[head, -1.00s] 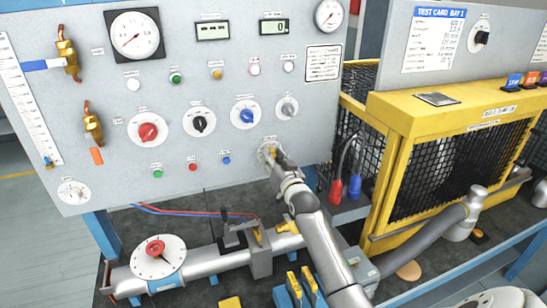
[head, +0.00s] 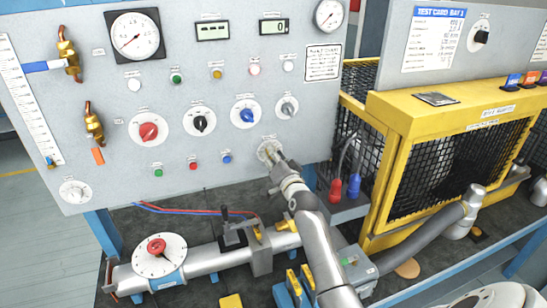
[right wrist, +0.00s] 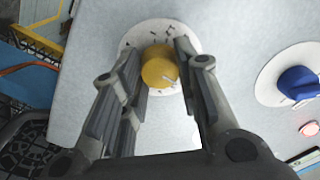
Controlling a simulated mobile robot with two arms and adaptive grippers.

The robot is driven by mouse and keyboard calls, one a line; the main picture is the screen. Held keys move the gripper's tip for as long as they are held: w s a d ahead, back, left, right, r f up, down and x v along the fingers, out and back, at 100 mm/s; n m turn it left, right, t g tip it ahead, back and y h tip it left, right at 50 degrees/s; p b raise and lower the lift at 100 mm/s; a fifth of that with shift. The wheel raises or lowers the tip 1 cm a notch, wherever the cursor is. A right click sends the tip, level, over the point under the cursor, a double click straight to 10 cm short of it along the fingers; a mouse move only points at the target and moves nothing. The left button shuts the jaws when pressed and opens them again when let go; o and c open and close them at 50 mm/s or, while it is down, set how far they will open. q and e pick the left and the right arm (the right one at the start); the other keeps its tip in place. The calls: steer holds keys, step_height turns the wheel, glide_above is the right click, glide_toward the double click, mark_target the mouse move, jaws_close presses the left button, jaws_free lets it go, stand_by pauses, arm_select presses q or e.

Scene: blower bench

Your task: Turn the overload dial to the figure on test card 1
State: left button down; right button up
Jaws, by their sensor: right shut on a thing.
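A yellow dial knob (right wrist: 160,68) on a white scale plate (right wrist: 128,42) fills the top middle of the right wrist view. A pale pointer mark lies on the knob's lower right side; the scale figures are too small to read. In the head view the dial's plate (head: 265,147) is low on the grey panel, partly hidden by my right gripper (head: 276,158). My right gripper (right wrist: 162,75) is shut on the knob, one finger on each side. The test card (head: 434,40), headed "TEST CARD BAY 1", is at the upper right; its lines are too small to read surely. My left gripper is not in view.
Red, black and blue dials (head: 246,115) sit just above on the panel (head: 100,183), with small coloured buttons to the left. A yellow mesh guard (head: 410,120) stands at right. Red and blue plugs (head: 354,187) stand near my right arm.

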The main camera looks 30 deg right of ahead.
steer(key=shift+f, duration=0.25)
steer(key=o, duration=0.8)
steer(key=shift+c, duration=0.2)
steer(key=shift+o, duration=1.3)
steer(key=shift+r, duration=0.15)
steer(key=v, duration=1.2)
